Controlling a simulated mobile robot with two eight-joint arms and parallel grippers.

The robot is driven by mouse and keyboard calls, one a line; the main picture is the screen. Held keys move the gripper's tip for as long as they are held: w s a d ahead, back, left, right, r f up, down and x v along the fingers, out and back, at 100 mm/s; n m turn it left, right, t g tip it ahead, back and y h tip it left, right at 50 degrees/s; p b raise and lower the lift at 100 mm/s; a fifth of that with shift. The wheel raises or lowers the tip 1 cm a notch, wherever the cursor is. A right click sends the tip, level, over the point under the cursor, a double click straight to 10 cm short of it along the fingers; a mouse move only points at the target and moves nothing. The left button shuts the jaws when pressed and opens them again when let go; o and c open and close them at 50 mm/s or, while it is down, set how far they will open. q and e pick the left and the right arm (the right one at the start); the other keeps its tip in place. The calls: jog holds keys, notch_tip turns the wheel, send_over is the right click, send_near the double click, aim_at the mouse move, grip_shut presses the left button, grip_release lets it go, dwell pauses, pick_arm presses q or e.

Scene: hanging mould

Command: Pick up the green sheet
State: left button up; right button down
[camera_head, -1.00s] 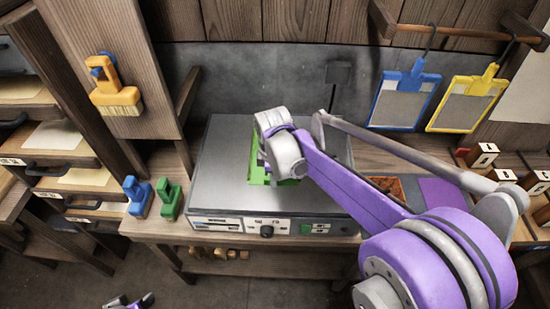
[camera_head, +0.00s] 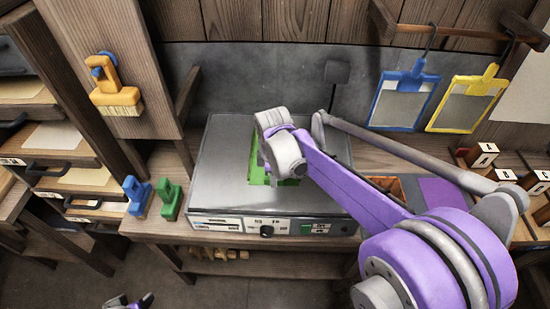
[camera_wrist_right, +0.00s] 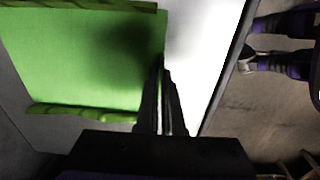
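The green sheet (camera_head: 258,150) lies on the grey metal plate (camera_head: 222,160), partly hidden from the head camera by my right arm. In the right wrist view the green sheet (camera_wrist_right: 75,60) fills the upper left, with thicker green strips along its upper and lower edges. My right gripper (camera_wrist_right: 160,62) has its fingers close together at the middle of the sheet's right edge, and they look shut on it; the contact itself is dark. In the head view my right gripper (camera_head: 280,168) is over the sheet. My left gripper (camera_head: 129,302) is at the bottom edge, far from the sheet, and mostly cut off.
A blue stamp-like tool (camera_head: 136,195) and a green one (camera_head: 171,200) stand left of the plate. A blue clipboard-like frame (camera_head: 403,98) and a yellow one (camera_head: 466,100) hang at the back right. A purple sheet (camera_head: 441,192) lies right of the plate, partly behind my arm.

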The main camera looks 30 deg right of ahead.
jog(key=shift+r, duration=0.1)
notch_tip(320, 180, up, 10)
jog(key=shift+p, duration=0.3)
dwell(0.3)
